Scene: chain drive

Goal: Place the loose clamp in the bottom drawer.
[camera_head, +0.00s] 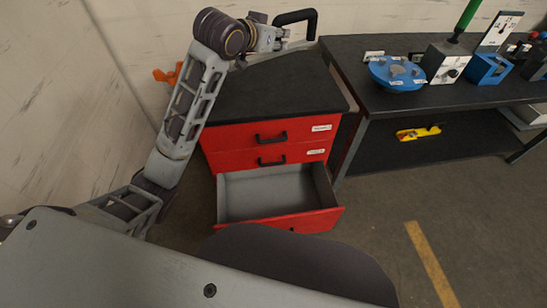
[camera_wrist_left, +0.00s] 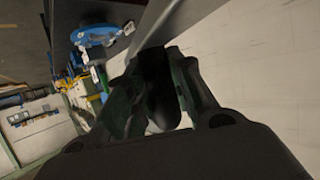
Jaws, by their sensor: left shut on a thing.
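My left gripper (camera_head: 280,38) is raised above the back of the red cabinet, at the top of the head view. It is shut on a black C-shaped thing, which looks like the clamp (camera_head: 297,16). In the left wrist view, the dark clamp (camera_wrist_left: 158,88) sits between the fingers of my left gripper (camera_wrist_left: 155,100), and its shape is hard to make out. The bottom drawer (camera_head: 325,216) of the cabinet is pulled open. Its grey inside looks empty. The gripper and clamp are well above and behind it. My right gripper is not in view.
The red cabinet has a bare black top (camera_head: 285,90) and two shut upper drawers. An orange thing (camera_head: 160,75) shows beside my left arm, partly hidden. The dark workbench (camera_head: 365,98) on the right carries a blue round part (camera_head: 398,75) and other items. A yellow tool (camera_head: 418,132) lies on its lower shelf.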

